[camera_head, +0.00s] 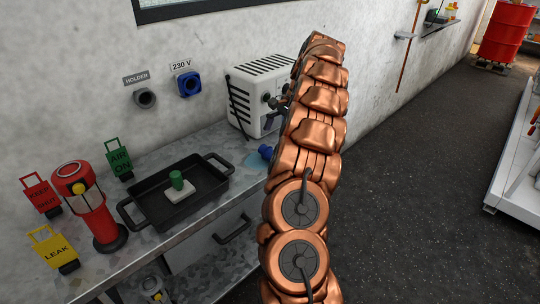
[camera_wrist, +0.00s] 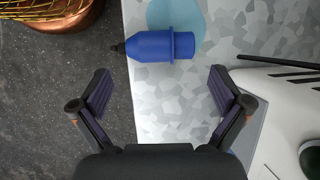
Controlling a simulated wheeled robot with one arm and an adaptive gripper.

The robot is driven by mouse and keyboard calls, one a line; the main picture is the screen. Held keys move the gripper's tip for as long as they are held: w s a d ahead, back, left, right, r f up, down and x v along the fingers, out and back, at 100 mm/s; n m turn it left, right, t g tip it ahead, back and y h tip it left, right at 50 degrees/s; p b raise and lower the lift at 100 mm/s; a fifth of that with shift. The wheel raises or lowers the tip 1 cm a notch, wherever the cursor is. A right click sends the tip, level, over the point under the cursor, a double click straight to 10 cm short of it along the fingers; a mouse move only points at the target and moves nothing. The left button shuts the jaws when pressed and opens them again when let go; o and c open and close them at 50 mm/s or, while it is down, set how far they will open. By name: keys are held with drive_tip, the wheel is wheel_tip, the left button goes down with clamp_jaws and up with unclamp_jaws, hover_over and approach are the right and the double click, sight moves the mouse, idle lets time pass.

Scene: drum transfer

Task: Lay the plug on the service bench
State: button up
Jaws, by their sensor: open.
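The blue plug (camera_head: 265,152) lies on its side on the metal service bench (camera_head: 206,213), near the front edge. It also shows in the wrist view (camera_wrist: 160,46), with its dark narrow end toward the bench edge. A light blue patch (camera_wrist: 190,14) lies beside and partly under it. My gripper (camera_wrist: 160,76) is open and empty, with its two fingers apart. The plug lies ahead of the fingertips in the wrist view, not between them. In the head view my arm hides most of the gripper.
A white machine (camera_head: 258,95) stands on the bench beside my arm. A black tray (camera_head: 138,217) holds a green-topped block (camera_head: 178,188). A red device (camera_head: 92,207) and tags stand at left. A blue 230 V socket (camera_head: 189,84) and a grey holder (camera_head: 145,98) are on the wall.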

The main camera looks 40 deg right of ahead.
sight(271, 151)
drive_tip(key=shift+a+x, duration=0.15)
drive_tip(key=shift+x, duration=0.9)
drive_tip(key=shift+a+x, duration=0.2)
drive_tip(key=shift+x, duration=0.8)
drive_tip(key=shift+p+x, duration=0.3)
drive_tip(key=shift+x, duration=0.65)
drive_tip(key=shift+c, duration=0.3)
drive_tip(key=c, duration=1)
drive_tip(key=shift+r, duration=0.15)
